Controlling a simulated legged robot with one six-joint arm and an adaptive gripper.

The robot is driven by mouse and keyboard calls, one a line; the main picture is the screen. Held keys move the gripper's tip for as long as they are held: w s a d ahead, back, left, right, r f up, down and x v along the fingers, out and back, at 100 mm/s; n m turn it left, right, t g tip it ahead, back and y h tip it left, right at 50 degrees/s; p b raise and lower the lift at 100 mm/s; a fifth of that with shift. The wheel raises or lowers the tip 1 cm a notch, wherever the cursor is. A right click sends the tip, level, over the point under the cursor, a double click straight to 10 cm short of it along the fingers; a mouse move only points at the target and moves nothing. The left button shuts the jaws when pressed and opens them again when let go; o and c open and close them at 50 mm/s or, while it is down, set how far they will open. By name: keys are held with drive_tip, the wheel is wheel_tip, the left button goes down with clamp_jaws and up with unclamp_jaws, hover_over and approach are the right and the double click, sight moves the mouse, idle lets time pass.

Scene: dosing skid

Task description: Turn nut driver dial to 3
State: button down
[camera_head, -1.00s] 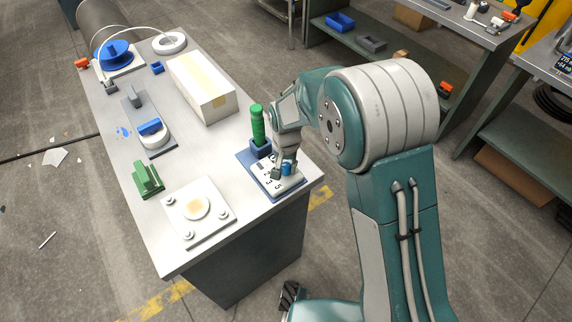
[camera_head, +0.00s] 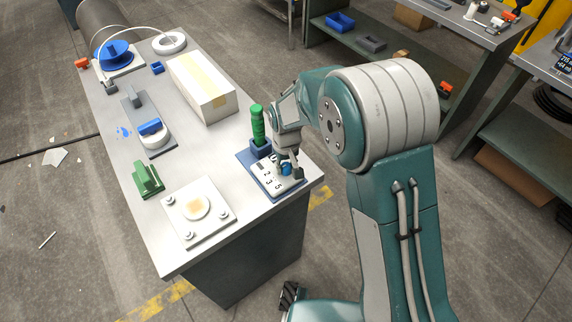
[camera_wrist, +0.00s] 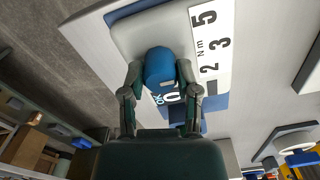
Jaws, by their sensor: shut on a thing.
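The nut driver (camera_head: 257,124) has a green handle and stands upright in a blue holder on a dial base plate (camera_head: 247,162). A blue dial knob (camera_wrist: 159,68) sits on this plate, and it also shows in the head view (camera_head: 286,169). My gripper (camera_wrist: 158,72) is shut on the knob, one finger on each side. A 0 and "OK" show partly below the knob.
A white plate with a round disc (camera_head: 198,212), a green block (camera_head: 148,179), a blue-topped fixture (camera_head: 151,137) and a white box (camera_head: 202,87) share the bench. The bench's right edge is close to the dial plate. Bare bench top lies left of the plate.

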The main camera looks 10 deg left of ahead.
sight(286, 165)
drive_tip(key=shift+s+f, duration=0.1)
drive_tip(key=shift+f, duration=0.1)
drive_tip(key=shift+c, duration=1.7)
unclamp_jaws()
drive_tip(key=shift+r, duration=0.15)
drive_tip(key=shift+r, duration=0.2)
wheel_tip(286, 165, up, 11)
drive_tip(key=shift+r, duration=0.15)
drive_tip(key=shift+r, duration=0.1)
